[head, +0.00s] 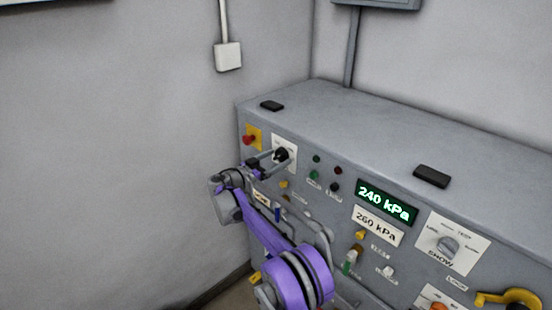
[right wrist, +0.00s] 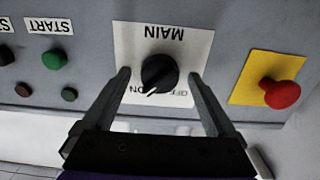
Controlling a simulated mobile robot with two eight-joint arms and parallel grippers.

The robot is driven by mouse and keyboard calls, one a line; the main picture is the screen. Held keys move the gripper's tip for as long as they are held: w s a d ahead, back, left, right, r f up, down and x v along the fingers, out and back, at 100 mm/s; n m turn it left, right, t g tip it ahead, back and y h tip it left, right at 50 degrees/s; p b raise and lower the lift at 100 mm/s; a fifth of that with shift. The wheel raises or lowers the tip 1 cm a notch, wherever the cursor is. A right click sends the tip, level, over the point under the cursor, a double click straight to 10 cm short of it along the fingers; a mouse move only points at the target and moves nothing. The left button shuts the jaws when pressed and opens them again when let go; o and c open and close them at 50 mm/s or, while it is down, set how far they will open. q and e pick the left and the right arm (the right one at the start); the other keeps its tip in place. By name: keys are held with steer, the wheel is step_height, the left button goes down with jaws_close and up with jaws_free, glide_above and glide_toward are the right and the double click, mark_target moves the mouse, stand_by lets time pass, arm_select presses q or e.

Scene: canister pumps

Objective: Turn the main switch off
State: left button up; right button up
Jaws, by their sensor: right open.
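The main switch is a black rotary knob (right wrist: 159,72) on a white plate (right wrist: 185,42) marked MAIN, upside down in the right wrist view. Its white pointer line points to the lower left, toward the ON mark; the OFF mark is at the lower right, partly hidden by a finger. In the head view the knob (head: 281,155) is near the panel's upper left. My right gripper (head: 267,160) is open in front of it. In the right wrist view its fingers stand on either side of the knob, with gaps. My left gripper is not in view.
A red emergency button (right wrist: 281,95) on a yellow plate is beside the switch. A green START button (right wrist: 54,59) is on the other side. The display (head: 386,203) reads 240 kPa. Black blocks (head: 431,176) lie on the cabinet top.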

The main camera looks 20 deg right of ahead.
steer(key=shift+d, duration=0.1)
steer(key=c, duration=1.4)
steer(key=shift+n, duration=0.5)
steer(key=n, duration=0.7)
steer(key=shift+p, duration=0.35)
steer(key=n, duration=0.5)
steer(key=shift+s, duration=0.1)
steer(key=n, duration=0.4)
steer(key=shift+n, duration=0.4)
steer(key=shift+r+b, duration=0.1)
steer(key=shift+b, duration=0.2)
